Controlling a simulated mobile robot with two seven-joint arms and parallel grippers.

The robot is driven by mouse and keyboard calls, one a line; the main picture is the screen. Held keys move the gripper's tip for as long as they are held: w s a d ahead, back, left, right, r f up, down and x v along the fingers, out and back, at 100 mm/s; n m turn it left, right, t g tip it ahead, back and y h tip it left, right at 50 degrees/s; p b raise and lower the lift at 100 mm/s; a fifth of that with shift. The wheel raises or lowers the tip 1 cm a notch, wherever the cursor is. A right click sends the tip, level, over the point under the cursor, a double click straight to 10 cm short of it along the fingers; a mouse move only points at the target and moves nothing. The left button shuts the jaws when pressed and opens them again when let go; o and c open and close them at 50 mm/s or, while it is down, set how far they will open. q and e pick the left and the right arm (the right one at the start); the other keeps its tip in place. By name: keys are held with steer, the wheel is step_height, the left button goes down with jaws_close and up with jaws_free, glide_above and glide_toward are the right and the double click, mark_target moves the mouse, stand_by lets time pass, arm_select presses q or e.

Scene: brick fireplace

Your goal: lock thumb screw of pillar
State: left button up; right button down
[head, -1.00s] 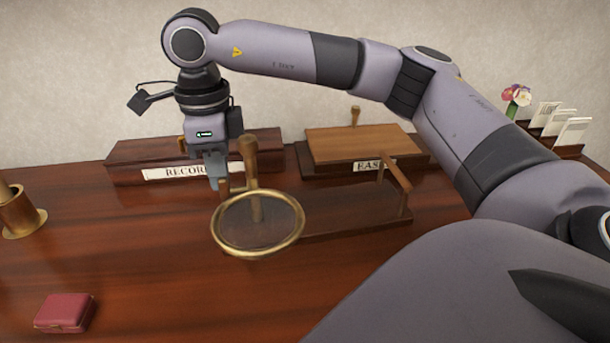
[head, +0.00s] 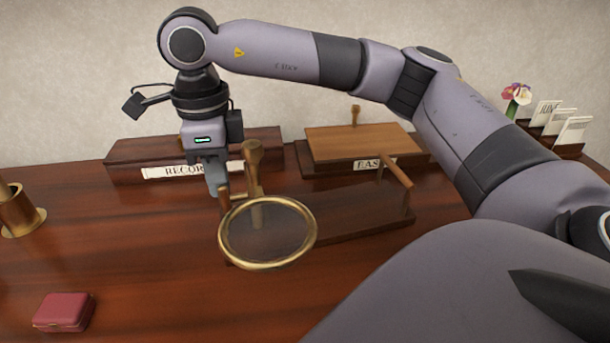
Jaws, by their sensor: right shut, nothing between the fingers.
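A wooden pillar (head: 254,170) with a rounded top stands on a dark wooden base (head: 355,217) in the middle of the table. A brass-rimmed magnifying ring (head: 310,243) is in front of the pillar, and its lens shows the base through it. I cannot make out the thumb screw clearly; it may be hidden by the ring or my gripper. My right gripper (head: 216,190) points down just left of the pillar, behind the ring. Its fingers are shut and empty. I cannot tell whether they touch the pillar or the ring. My left gripper is not in view.
A box labelled RECOR… (head: 125,158) and a wooden sloped box (head: 355,143) stand behind. A wooden handle (head: 397,174) rises from the base's right end. A red case (head: 63,312) and brass cup (head: 18,217) are at left. A card rack (head: 560,125) is at back right.

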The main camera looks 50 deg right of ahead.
steer(key=r+p, duration=0.2)
steer(key=shift+w+d+r, duration=0.2)
steer(key=shift+w+r, duration=0.15)
steer(key=shift+s, duration=0.1)
stand_by(0.5)
steer(key=shift+s+a, duration=0.35)
steer(key=shift+s, duration=0.15)
steer(key=shift+f, duration=0.1)
steer(key=shift+r, duration=0.2)
step_height(320, 180, up, 7)
steer(key=p, duration=0.5)
stand_by(0.4)
steer(key=shift+f, duration=0.15)
